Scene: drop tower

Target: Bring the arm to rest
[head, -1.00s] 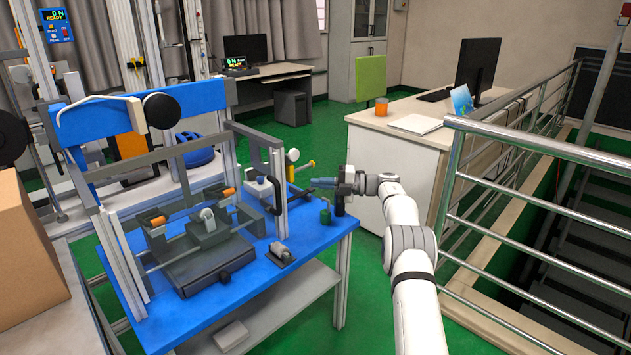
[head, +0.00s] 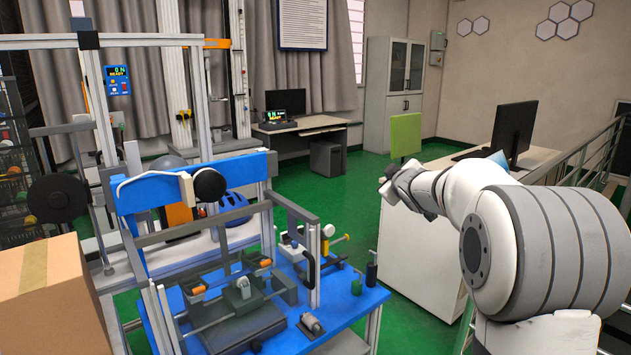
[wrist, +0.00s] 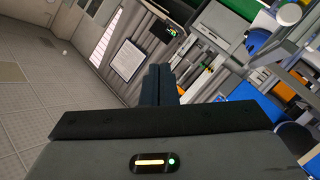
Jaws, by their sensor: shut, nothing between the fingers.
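My arm is folded back close to the head camera at the right, raised above the floor and clear of the blue table (head: 355,312). My gripper shows in the wrist view (wrist: 158,72) with its two dark fingers together and nothing between them. In the head view the wrist end of the arm points away to the left, and the fingertips are hard to make out there.
The blue table carries a metal test rig (head: 240,310). A white desk (head: 400,240) with a monitor (head: 513,130) stands behind my arm. A cardboard box (head: 50,290) is at the left, and a railing (head: 600,150) at the right. Green floor lies between.

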